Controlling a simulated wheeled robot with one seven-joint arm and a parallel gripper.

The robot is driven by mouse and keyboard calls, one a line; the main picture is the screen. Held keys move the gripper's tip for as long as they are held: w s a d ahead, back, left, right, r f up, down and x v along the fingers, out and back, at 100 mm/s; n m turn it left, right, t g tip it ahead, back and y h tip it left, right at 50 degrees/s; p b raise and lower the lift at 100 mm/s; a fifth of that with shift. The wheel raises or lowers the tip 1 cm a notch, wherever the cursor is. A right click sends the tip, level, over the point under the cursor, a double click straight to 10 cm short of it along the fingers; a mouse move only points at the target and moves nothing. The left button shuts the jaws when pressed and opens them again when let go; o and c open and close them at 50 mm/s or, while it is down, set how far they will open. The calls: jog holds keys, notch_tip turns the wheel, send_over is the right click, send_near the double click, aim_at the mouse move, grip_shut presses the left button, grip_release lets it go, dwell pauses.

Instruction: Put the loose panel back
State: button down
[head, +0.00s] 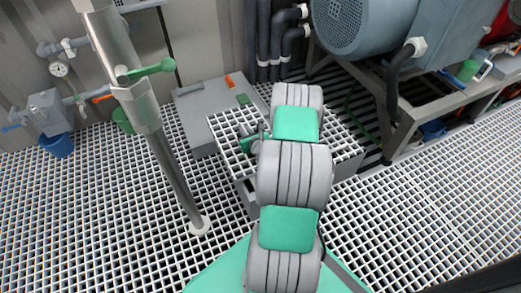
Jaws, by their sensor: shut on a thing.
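A square grating panel (229,131) with a thick pale edge shows in the head view, above the level of the floor grating, around and beneath the end of my arm. My gripper (254,142) is mostly hidden behind my arm's grey and green links. Only a small green and dark part of it shows, at the left part of the panel. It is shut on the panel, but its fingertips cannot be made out. The middle of the panel is hidden by my arm. Whether the panel rests on something or hangs clear cannot be told.
A grey box (203,99) with orange and green marks stands just behind the panel. A steel post (172,165) with a green valve handle rises at left. A large blue-grey motor (365,22) on a frame stands back right. Floor grating (90,215) is clear at left.

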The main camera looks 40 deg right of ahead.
jog(key=s+d+f+b, duration=0.1)
jog(key=f, duration=0.1)
jog(key=s+d+f+b, duration=0.1)
jog(key=d+f, duration=0.1)
jog(key=s+d+f+b, duration=0.1)
jog(key=d+f, duration=0.1)
jog(key=shift+s+b, duration=0.15)
jog(key=shift+b, duration=0.15)
jog(key=shift+s+d+f+b, duration=0.15)
jog(key=shift+f+b, duration=0.35)
jog(key=shift+f, duration=0.35)
jog(key=shift+s+d+f+b, duration=0.15)
jog(key=shift+f+b, duration=0.3)
jog(key=shift+f, duration=0.4)
jog(key=shift+w, duration=0.1)
jog(key=shift+f, duration=0.35)
jog(key=c, duration=1.5)
grip_release()
jog(key=shift+f, duration=0.1)
jog(key=shift+o, duration=0.2)
